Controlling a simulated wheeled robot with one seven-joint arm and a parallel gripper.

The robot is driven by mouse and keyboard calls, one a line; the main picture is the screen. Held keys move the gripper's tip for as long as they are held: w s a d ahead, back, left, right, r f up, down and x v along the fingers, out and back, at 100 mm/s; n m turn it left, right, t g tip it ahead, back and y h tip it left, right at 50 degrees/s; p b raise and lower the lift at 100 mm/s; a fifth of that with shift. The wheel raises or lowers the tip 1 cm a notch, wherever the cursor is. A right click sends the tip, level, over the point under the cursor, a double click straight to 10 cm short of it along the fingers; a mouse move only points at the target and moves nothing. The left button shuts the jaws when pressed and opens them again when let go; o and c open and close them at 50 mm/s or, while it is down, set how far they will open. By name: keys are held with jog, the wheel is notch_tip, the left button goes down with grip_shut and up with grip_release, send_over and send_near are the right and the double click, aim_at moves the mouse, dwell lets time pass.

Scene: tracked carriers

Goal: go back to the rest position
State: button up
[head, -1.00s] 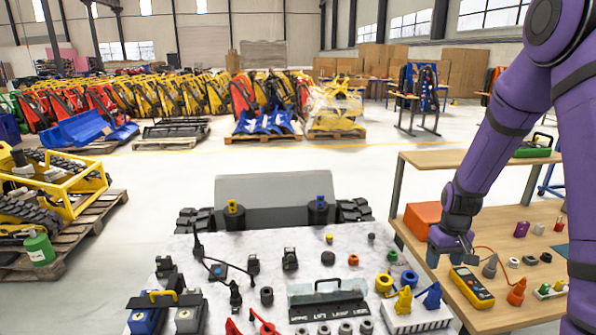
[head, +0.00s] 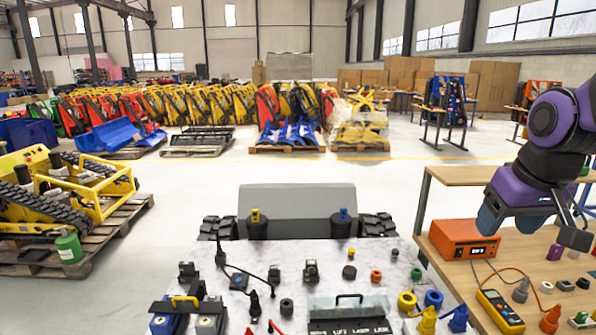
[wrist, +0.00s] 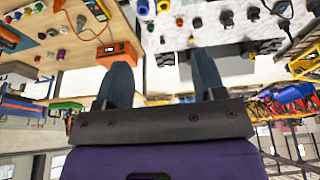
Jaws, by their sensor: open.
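My gripper (head: 508,224) is at the right of the head view, on the folded purple arm, raised in front of the wooden bench (head: 455,175). In the wrist view my gripper (wrist: 161,72) shows two dark blue fingers set well apart, with nothing between them. The wrist picture is upside down, with the bench and the marbled table at its top. The fingers are clear of the orange box (head: 463,240) and the yellow multimeter (head: 500,311) on the bench.
The marbled table (head: 330,262) in front holds several dark connectors, rings, a clear-lidded case (head: 349,312) and blue and yellow parts. A tracked carrier (head: 297,205) stands behind it. A pallet with a yellow machine (head: 85,195) is at the left. Open floor lies beyond.

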jog(key=s+a+r, duration=0.1)
jog(key=s+r, duration=0.1)
jog(key=s, duration=0.3)
jog(key=s+a+r+t, duration=0.1)
jog(key=s+r, duration=0.1)
jog(key=s, duration=0.4)
jog(key=shift+a+t, duration=0.25)
jog(key=shift+t, duration=0.05)
dwell(1.3)
